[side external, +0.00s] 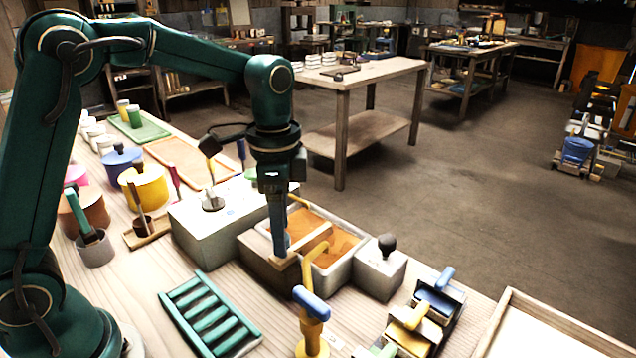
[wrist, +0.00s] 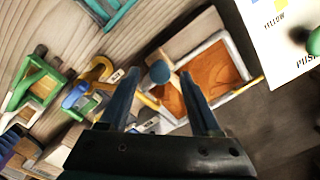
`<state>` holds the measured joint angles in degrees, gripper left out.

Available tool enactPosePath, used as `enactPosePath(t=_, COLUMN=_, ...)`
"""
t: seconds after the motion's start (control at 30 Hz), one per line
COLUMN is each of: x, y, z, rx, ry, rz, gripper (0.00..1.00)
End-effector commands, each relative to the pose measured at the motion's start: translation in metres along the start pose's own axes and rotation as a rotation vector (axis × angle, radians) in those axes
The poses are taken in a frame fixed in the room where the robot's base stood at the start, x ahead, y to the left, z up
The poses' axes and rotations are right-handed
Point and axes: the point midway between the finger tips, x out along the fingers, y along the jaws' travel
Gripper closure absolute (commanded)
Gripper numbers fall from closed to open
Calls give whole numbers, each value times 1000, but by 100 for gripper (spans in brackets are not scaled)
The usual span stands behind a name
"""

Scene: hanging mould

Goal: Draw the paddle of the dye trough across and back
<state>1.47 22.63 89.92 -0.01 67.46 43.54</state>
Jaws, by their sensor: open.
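The dye trough (side external: 343,268) is a pale-walled tray of orange dye on the bench. It also shows in the wrist view (wrist: 228,42). A wooden bar (side external: 314,240), apparently the paddle, lies across the dye. A round blue knob (wrist: 160,72) shows between my fingertips in the wrist view, by the trough's near end. I cannot tell how far below the fingers it is. My gripper (side external: 280,248) points down at the trough's left end, fingers apart and empty. In the wrist view my gripper (wrist: 158,76) has one finger either side of the knob.
A grey box with a black knob (side external: 387,245) adjoins the trough's right side. A larger pale box (side external: 215,238) with levers stands left. A yellow stand with a blue handle (side external: 311,304) rises close in front. A green slatted rack (side external: 208,312) lies front left.

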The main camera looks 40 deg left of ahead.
Motion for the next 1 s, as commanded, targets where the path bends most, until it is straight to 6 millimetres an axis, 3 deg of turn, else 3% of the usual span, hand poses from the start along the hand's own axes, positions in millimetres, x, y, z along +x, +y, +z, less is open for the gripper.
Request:
enactPosePath(t=0.37, x=8, y=0, z=0, rx=0, ry=0, rz=0, gripper=36)
enactPosePath(t=0.53, x=8, y=0, z=0, rx=0, ry=0, rz=0, gripper=100)
enactPosePath(t=1.0, x=8, y=0, z=0, rx=0, ry=1, rz=0, gripper=100)
